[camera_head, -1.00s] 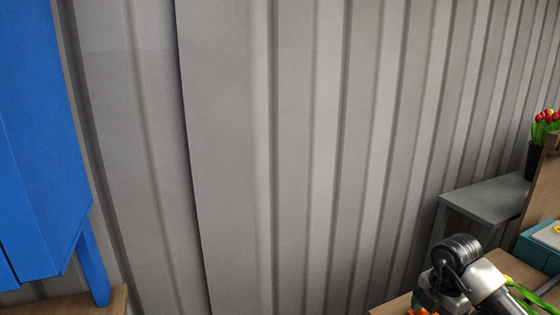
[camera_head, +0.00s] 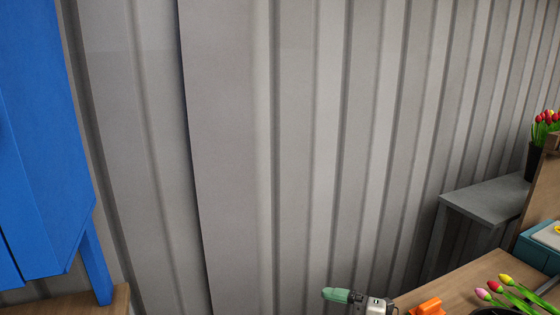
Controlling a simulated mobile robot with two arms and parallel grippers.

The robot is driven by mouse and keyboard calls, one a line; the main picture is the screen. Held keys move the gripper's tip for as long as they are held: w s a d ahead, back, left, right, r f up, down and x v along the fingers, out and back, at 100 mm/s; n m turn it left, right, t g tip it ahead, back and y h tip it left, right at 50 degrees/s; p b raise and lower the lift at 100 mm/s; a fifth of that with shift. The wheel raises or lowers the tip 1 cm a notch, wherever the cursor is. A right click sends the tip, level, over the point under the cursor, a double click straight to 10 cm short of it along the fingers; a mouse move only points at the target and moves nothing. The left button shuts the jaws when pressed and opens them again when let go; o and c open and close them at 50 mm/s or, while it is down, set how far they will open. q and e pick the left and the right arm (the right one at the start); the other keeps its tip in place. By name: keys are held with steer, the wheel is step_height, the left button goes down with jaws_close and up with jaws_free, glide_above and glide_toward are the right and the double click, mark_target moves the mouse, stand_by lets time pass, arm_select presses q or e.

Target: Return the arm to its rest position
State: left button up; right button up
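Part of one of my arms, likely the left, shows at the bottom edge, right of centre. It is a metal piece with a green tip, probably my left gripper (camera_head: 340,296). Only a small part shows, and I cannot see whether it is open, shut or holding anything. It is beside the left end of the wooden table (camera_head: 455,282), apart from the tulips (camera_head: 505,288). Those tulips have pink and yellow heads and green stems, at the table's right. My other gripper is not in view.
An orange object (camera_head: 428,307) is on the table's near left. A dark rounded rim (camera_head: 495,311) shows at the bottom. A grey side table (camera_head: 490,198) bears a dark pot (camera_head: 535,162) of red and yellow tulips. A blue structure (camera_head: 40,150) stands left, before a ribbed wall (camera_head: 300,150).

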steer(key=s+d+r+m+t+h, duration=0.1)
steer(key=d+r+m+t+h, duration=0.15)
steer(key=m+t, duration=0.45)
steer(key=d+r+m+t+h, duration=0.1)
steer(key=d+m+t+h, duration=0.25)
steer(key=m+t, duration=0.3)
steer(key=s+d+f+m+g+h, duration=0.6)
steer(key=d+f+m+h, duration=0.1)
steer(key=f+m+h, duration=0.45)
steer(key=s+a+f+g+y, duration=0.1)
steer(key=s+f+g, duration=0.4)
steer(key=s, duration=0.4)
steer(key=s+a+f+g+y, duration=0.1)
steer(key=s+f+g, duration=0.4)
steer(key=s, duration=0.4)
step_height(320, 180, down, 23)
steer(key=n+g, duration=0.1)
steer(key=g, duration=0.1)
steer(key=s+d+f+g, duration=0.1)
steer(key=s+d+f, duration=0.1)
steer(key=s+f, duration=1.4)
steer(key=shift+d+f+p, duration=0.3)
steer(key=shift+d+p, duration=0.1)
steer(key=shift+p, duration=0.05)
